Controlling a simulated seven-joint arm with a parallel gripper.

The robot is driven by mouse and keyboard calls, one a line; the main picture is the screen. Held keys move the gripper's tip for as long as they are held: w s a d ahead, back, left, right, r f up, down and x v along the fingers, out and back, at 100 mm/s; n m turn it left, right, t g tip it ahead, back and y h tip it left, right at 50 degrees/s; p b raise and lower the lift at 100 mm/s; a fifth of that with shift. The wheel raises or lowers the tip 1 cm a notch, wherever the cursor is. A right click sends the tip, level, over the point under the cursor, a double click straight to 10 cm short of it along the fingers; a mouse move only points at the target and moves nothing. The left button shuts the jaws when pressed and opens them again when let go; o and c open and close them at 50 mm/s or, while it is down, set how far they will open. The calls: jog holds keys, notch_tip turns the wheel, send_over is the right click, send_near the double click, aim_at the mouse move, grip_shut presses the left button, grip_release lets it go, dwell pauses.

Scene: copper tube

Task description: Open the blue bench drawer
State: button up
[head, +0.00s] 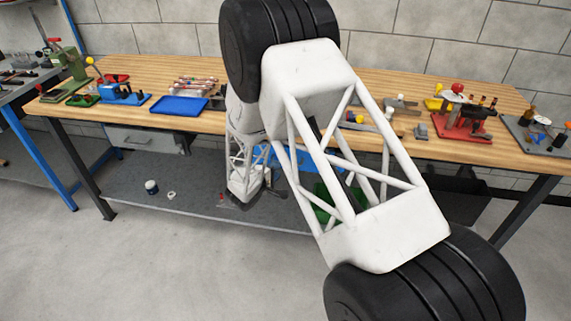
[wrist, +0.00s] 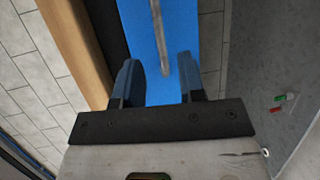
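The blue bench drawer (head: 318,159) hangs under the wooden bench top in the head view, largely hidden behind my arm; it looks closed. In the wrist view its blue front (wrist: 205,35) fills the upper middle, with a long grey bar handle (wrist: 159,32) across it. My gripper (wrist: 159,62) is open. Its two dark fingers stand on either side of the handle's near end, with gaps to both, and it holds nothing. Whether the fingertips touch the drawer front cannot be told. In the head view the fingers are hidden or too small to make out.
The wooden bench top (head: 150,66) carries tools, a blue tray (head: 178,106) and a red vise-like fixture (head: 462,124). A grey drawer (head: 145,139) is to the left. The lower shelf (head: 115,178) holds a small jar (head: 151,187) and a green bin (head: 322,203). Floor in front is clear.

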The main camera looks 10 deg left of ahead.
jog(key=shift+x, duration=3.7)
jog(key=shift+c, duration=0.5)
grip_shut()
